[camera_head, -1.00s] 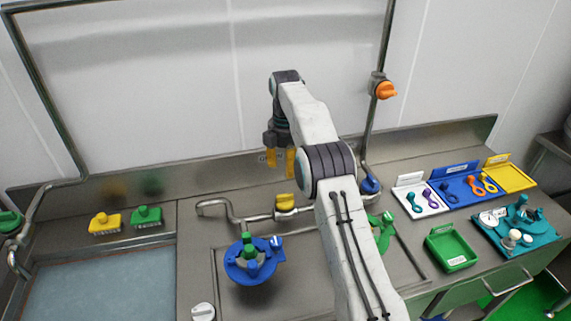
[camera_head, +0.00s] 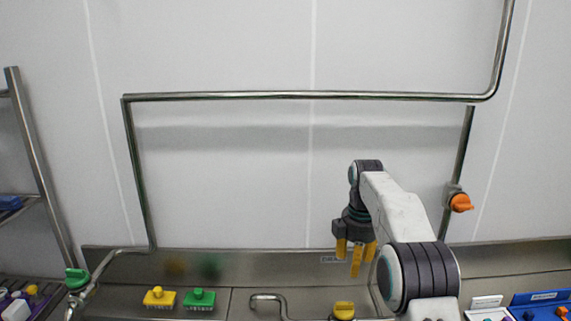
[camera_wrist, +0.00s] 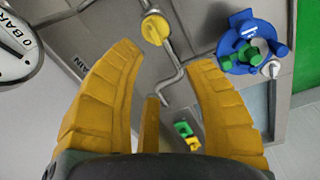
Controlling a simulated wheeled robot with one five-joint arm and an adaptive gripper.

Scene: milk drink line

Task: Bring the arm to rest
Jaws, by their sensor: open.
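My gripper (camera_head: 355,258) hangs from my raised arm, its yellow fingers pointing down in front of the white wall, above the back of the steel counter. In the wrist view my gripper (camera_wrist: 165,60) has its fingers spread wide apart, with nothing between them. The yellow valve handle (camera_wrist: 155,29) and its bent pipe lie beyond the fingers. The handle also shows near the bottom edge of the head view (camera_head: 344,310).
A yellow brush (camera_head: 159,297) and a green brush (camera_head: 199,298) stand left on the counter. An orange valve knob (camera_head: 461,203) sits on the right pipe. A blue fixture (camera_wrist: 248,45) with green parts shows in the wrist view. The wall area left of my arm is clear.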

